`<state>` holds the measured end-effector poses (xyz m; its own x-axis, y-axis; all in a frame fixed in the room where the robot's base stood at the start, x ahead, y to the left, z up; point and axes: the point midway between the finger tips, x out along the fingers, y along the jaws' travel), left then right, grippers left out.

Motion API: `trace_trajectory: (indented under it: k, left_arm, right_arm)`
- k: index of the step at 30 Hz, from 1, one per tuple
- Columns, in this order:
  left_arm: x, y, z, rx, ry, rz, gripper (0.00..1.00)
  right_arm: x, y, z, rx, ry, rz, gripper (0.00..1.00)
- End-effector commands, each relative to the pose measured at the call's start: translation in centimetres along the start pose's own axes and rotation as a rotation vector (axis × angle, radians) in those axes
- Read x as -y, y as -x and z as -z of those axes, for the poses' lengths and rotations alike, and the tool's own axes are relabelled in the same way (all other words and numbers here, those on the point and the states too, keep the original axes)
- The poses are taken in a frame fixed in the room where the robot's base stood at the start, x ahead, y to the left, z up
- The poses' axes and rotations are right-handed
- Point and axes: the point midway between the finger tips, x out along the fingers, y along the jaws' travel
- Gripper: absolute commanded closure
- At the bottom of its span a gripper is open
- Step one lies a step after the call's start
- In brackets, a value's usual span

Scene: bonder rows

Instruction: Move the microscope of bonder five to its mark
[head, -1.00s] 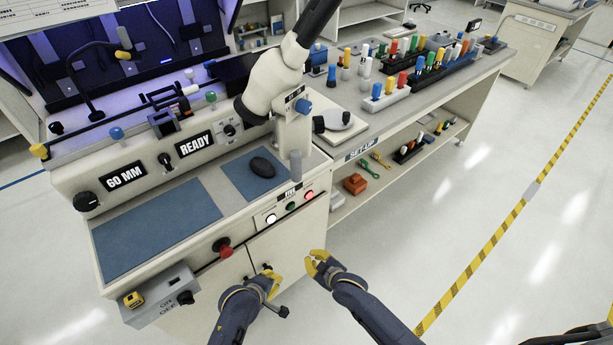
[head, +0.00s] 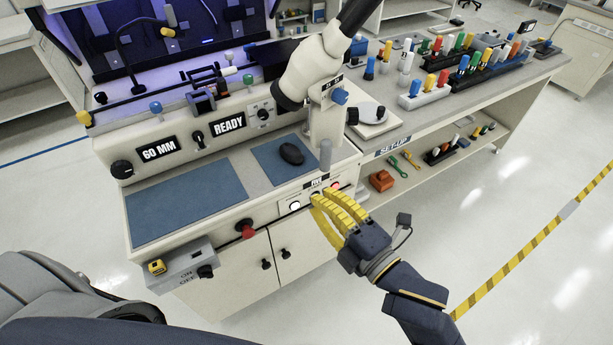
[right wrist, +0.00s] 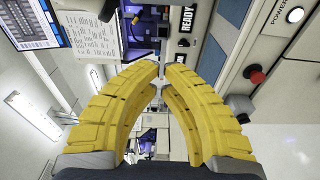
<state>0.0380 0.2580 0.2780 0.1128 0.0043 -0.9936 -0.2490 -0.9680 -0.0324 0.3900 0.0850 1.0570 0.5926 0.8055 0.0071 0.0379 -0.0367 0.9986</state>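The microscope (head: 308,72) is white with a black tube rising toward the top edge. It sits on an off-white post (head: 325,125) with a blue knob (head: 340,96), at the right end of the bonder (head: 240,150). A small plate beneath reads FIVE (head: 318,182). I cannot make out its mark. My right gripper (head: 322,196) is in front of the bonder's button panel, below the microscope, and covers part of it. In the right wrist view its yellow fingers (right wrist: 162,68) come together at the tips with nothing between them. My left gripper is out of view.
A red knob (head: 246,229) and a grey ON/OFF box (head: 183,268) project from the bonder's front. A black mouse-like object (head: 291,153) lies on a blue mat. The set-up bench (head: 440,115) at right carries several coloured-handled tools. Floor is open at right.

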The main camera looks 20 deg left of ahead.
Motion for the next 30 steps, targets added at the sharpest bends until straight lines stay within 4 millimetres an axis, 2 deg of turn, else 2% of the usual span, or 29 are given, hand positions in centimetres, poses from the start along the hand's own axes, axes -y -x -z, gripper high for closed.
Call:
trace_trajectory:
  k: [5,10,26,30]
  left_arm:
    - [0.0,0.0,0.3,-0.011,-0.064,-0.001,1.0]
    - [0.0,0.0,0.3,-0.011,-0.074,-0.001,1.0]
    - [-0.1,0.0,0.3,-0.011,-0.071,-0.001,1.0]
    - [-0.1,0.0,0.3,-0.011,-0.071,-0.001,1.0]
  right_arm:
    - [0.2,-0.2,-0.1,0.004,0.05,0.007,1.0]
    - [0.2,-1.6,-0.1,0.005,0.053,0.006,1.0]
    - [0.2,-10.1,-0.2,0.005,0.051,0.006,1.0]
    - [0.2,-9.6,-1.8,0.007,0.054,0.008,1.0]
